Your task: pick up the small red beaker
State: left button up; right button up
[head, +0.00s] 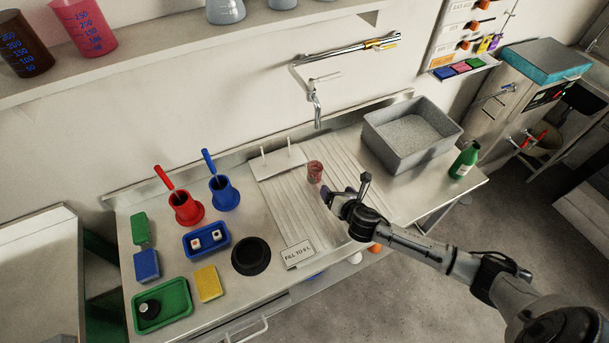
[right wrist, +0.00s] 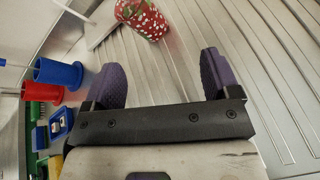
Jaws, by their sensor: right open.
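The small red beaker (head: 315,170) stands on the ribbed drainboard of the steel counter, below the tap. In the right wrist view the beaker (right wrist: 145,18) looks red with pale specks; its upper part is cut off by the frame's top edge. My right gripper (head: 334,194) is just in front of the beaker, slightly to its right. In the right wrist view its purple fingers (right wrist: 161,68) are spread apart with nothing between them. The beaker lies beyond the fingertips, nearer the left finger's side, apart from both. My left gripper is out of view.
A white peg rack (head: 277,163) stands left of the beaker and a grey basin (head: 410,135) to its right. A green bottle (head: 463,162) is at the right end. Red (head: 186,208) and blue (head: 224,195) holders stand left. A label (head: 297,255) lies in front.

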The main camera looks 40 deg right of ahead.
aim_at(318, 177)
jog(key=n, duration=0.3)
jog(key=a+n+y, duration=0.1)
jog(key=shift+w+r+n+t, duration=0.15)
jog(key=shift+r+n+t, duration=0.15)
jog(key=shift+n, duration=0.1)
jog(key=shift+w+f+n, duration=0.15)
jog(key=shift+w+n, duration=0.1)
jog(key=shift+n, duration=0.15)
jog(key=b+x, duration=0.1)
jog(key=x, duration=0.7)
jog(key=shift+b, duration=0.4)
jog(key=shift+b+x, duration=0.8)
jog(key=shift+x, duration=1.85)
jog(key=shift+a+f, duration=0.1)
jog(key=shift+f, duration=0.05)
jog(key=shift+s, duration=0.1)
jog(key=c, duration=1.1)
